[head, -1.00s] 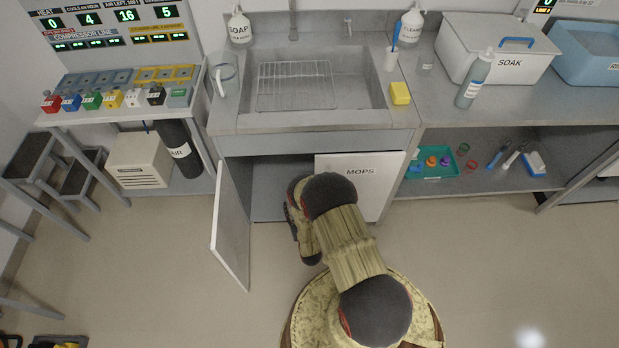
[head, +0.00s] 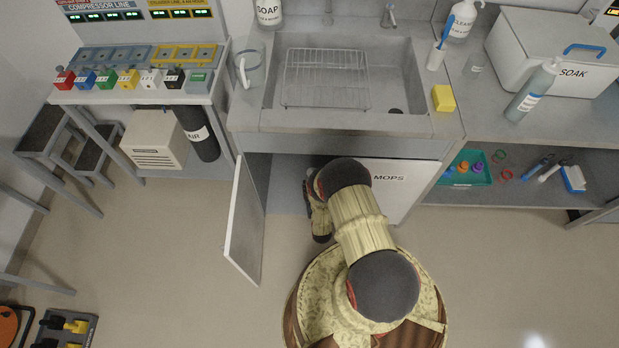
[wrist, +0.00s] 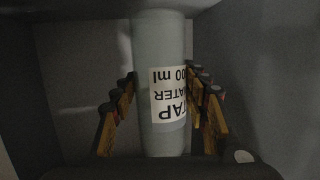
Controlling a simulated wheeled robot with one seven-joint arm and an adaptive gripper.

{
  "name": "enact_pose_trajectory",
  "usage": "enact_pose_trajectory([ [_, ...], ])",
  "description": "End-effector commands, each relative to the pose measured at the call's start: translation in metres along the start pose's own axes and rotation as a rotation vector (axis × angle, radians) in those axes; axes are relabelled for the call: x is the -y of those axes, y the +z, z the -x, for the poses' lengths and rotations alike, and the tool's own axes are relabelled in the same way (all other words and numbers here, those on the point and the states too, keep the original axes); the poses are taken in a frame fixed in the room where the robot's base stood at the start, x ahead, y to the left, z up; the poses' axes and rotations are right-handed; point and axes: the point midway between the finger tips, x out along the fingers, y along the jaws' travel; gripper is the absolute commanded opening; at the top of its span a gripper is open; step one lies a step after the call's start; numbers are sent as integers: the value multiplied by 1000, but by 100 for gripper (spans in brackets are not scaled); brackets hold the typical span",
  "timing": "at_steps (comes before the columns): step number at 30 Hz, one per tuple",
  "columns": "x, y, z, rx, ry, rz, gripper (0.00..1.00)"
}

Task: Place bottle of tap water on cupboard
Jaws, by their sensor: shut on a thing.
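The bottle of tap water (wrist: 160,45) is a pale cylinder with a white label reading TAP WATER, upside down in the wrist view. My gripper (wrist: 162,85) is shut on it, with fingers on both sides of the bottle. Grey walls surround them, inside a dim enclosed space. In the head view my arm reaches into the cupboard under the sink (head: 425,148), and the arm and the cupboard hide the gripper and the bottle. The cupboard's left door (head: 247,222) stands open; the right door (head: 397,192), marked MOPS, looks shut.
The open door projects into the floor space left of my arm. Above are the sink (head: 345,85) with a wire rack, a jug (head: 249,70) and a yellow sponge (head: 443,98).

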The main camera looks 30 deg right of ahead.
Motion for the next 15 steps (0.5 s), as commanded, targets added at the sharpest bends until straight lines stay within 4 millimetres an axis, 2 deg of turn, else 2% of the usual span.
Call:
enact_pose_trajectory([
  [1,6,6,-14,-3,-2,0,19],
  [7,26,16,-58,-4,-2,-1,19],
  [10,31,34,-74,0,-1,0,19],
  [15,39,48,-96,-1,-1,0,19],
])
